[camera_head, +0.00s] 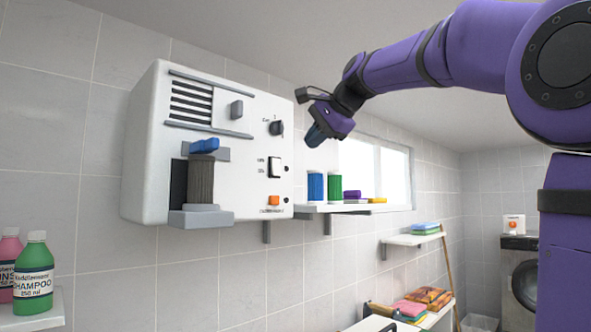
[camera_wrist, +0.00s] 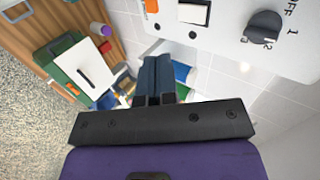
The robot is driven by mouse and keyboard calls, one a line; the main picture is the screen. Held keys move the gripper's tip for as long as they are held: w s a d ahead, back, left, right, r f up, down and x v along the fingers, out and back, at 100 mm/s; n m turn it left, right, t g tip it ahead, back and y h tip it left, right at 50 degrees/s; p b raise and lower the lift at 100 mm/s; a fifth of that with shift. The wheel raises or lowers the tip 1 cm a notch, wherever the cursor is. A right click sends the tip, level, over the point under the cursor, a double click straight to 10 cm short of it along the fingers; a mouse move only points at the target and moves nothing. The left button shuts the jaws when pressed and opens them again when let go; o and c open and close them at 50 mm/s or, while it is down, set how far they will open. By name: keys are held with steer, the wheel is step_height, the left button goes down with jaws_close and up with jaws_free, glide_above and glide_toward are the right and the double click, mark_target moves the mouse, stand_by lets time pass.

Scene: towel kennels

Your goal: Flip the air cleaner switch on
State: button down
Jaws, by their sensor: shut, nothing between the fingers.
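The air cleaner (camera_head: 245,155) is a white box on the tiled wall, with a vent, a dark knob and a grey filter part on its front. Its rocker switch (camera_head: 274,167) is a white rocker in a black frame, below the dark knob (camera_head: 276,128) and above an orange button (camera_head: 274,200). In the wrist view the switch (camera_wrist: 194,12) is at the top, left of the knob (camera_wrist: 263,27). My gripper (camera_head: 316,136) is shut and empty, right of the panel and apart from it. Its blue fingers also show in the wrist view (camera_wrist: 154,75). The switch's position cannot be told.
A wall shelf (camera_head: 325,208) right of the air cleaner holds blue and green containers and small purple and yellow items. A lower shelf (camera_head: 412,239) and a washing machine (camera_head: 520,270) are farther right.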

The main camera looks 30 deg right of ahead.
steer(key=shift+w+d+r, duration=0.4)
steer(key=shift+d+r, duration=0.15)
steer(key=shift+d, duration=0.1)
glide_toward(277, 173)
steer(key=shift+x, duration=3.55)
steer(key=shift+d, duration=0.1)
steer(key=shift+w+f, duration=0.2)
steer(key=shift+r, duration=0.1)
